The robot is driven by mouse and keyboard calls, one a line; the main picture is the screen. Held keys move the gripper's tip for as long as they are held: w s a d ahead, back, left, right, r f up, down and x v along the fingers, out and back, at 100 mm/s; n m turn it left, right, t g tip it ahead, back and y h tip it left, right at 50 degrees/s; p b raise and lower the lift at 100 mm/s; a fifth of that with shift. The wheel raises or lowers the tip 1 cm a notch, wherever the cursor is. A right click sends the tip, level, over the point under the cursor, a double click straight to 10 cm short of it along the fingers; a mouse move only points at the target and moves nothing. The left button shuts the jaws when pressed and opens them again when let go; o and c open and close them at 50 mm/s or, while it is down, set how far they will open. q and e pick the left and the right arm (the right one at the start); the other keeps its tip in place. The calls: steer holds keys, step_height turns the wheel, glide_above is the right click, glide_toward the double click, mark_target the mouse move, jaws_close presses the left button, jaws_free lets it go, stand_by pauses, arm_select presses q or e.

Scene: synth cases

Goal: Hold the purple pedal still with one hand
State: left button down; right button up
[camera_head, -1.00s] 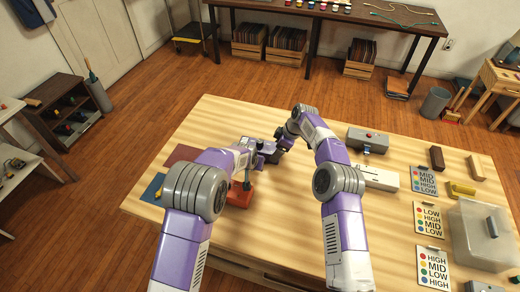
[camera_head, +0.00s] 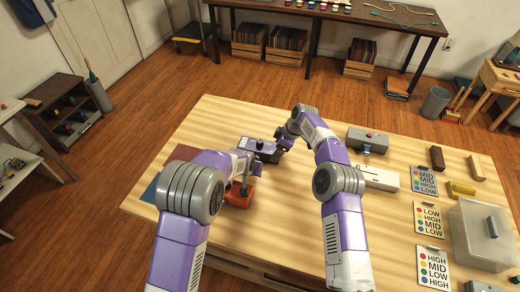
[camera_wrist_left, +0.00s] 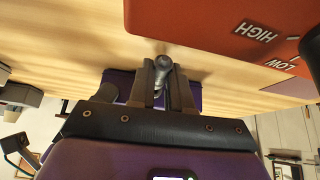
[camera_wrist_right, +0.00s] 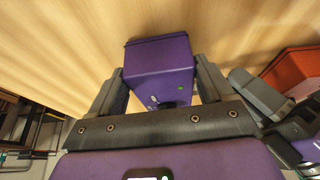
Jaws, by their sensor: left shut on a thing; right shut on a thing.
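The purple pedal (camera_head: 262,153) lies on the wooden table (camera_head: 300,200), with a dark knob on top. My right gripper (camera_head: 281,146) is at its right end; in the right wrist view the gripper (camera_wrist_right: 160,82) is shut on the pedal (camera_wrist_right: 160,60), one finger on each side. My left gripper (camera_wrist_left: 165,78) is shut on a small grey metallic piece with a rounded end (camera_wrist_left: 164,63), perhaps a plug; I cannot tell for sure. In the head view my left arm hides part of this gripper, to the left of the purple pedal.
An orange-red pedal (camera_head: 238,200) marked HIGH and LOW is close to my left gripper; it also shows in the left wrist view (camera_wrist_left: 215,25). A grey box (camera_head: 368,138), a white device (camera_head: 380,179), cards (camera_head: 427,219) and a clear bin (camera_head: 480,240) stand right.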

arm_select(q)
steer(key=shift+s+a, duration=0.1)
steer(key=shift+s, duration=0.15)
steer(key=shift+s+a, duration=0.15)
steer(key=shift+s, duration=0.3)
steer(key=shift+s, duration=0.1)
steer(key=w+a+m+y, duration=0.1)
steer(key=w+a, duration=0.1)
steer(key=a, duration=0.1)
steer(key=w+a+r+m+y, duration=0.1)
steer(key=w+a, duration=0.2)
steer(key=a, duration=0.1)
steer(key=w+a+m+g+y, duration=0.1)
steer(key=w+a, duration=0.1)
steer(key=a, duration=0.2)
steer(key=shift+w+a+r+y, duration=0.2)
steer(key=shift+w+y, duration=0.1)
steer(key=shift+y, duration=0.1)
steer(key=w+a+r+m+y, duration=0.1)
steer(key=w+a+r+y, duration=0.1)
steer(key=a, duration=0.5)
steer(key=w+a+r+m+y, duration=0.1)
steer(key=w+a+r+y, duration=0.15)
steer(key=a, duration=0.35)
steer(key=shift+s+a+f, duration=0.1)
steer(key=shift+s+f, duration=0.1)
steer(key=shift+f, duration=1.25)
steer(key=shift+s+a+f, duration=0.1)
steer(key=shift+s+f, duration=0.05)
steer(key=shift+f, duration=1.3)
